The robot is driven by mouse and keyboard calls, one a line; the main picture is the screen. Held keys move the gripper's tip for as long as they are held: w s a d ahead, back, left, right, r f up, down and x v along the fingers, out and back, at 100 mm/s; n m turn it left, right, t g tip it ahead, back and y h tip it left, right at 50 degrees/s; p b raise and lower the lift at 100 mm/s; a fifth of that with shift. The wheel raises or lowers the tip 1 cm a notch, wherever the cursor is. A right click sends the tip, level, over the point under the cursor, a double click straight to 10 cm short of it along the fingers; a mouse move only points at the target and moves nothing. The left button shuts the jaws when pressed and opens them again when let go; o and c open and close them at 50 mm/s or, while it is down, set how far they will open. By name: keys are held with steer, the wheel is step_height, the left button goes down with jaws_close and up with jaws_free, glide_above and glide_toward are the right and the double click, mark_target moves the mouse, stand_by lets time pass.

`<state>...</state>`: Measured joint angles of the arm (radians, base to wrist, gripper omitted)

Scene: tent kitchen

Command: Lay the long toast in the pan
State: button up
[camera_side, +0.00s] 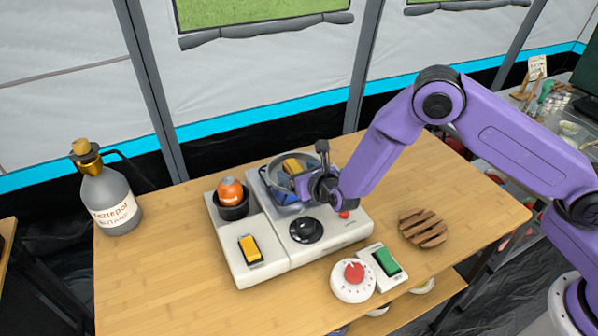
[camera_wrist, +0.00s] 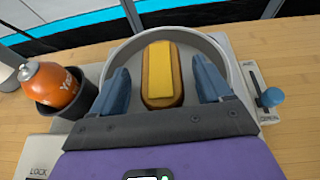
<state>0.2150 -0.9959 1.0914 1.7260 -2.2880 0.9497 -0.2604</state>
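The long toast (camera_wrist: 150,91), brown with a yellow slab on top, lies inside the round grey pan (camera_wrist: 221,52), lengthwise away from me. The pan stands on the stove unit; its rim also shows in the side view (camera_side: 311,160), with the toast's yellow top (camera_side: 292,165) within it. My gripper (camera_wrist: 161,67) is over the pan with its two blue fingers spread, one on each side of the toast. Gaps show between the toast and both fingers. In the side view my gripper (camera_side: 308,186) partly hides the pan and toast.
An orange can (camera_side: 230,190) sits in a dark cup left of the pan. The stove unit (camera_side: 273,259) has a yellow switch and black knob. A red-knobbed timer (camera_side: 353,284), green switch (camera_side: 386,262) and slatted wooden trivet (camera_side: 423,228) are nearby. A grey bottle (camera_side: 110,205) stands far left.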

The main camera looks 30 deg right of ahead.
steer(key=shift+r, duration=0.15)
steer(key=v, duration=1.2)
steer(key=s+d+r+m+g+h, duration=0.3)
steer(key=s+d+r+m, duration=0.2)
steer(key=d+m, duration=0.25)
steer(key=s+d+r+m+g+h, duration=0.2)
steer(key=s+d+r+m+h, duration=0.25)
steer(key=d, duration=0.45)
steer(key=s+d+r+m+g+y, duration=0.1)
steer(key=s+m+g+y, duration=0.2)
steer(key=s+m, duration=0.3)
steer(key=s+d+r+m+g+y, duration=0.1)
steer(key=s+m+g+y, duration=0.3)
steer(key=s, duration=1.1)
steer(key=shift+s+d+m+g, duration=0.3)
steer(key=shift+m+g, duration=0.4)
steer(key=shift+m, duration=0.3)
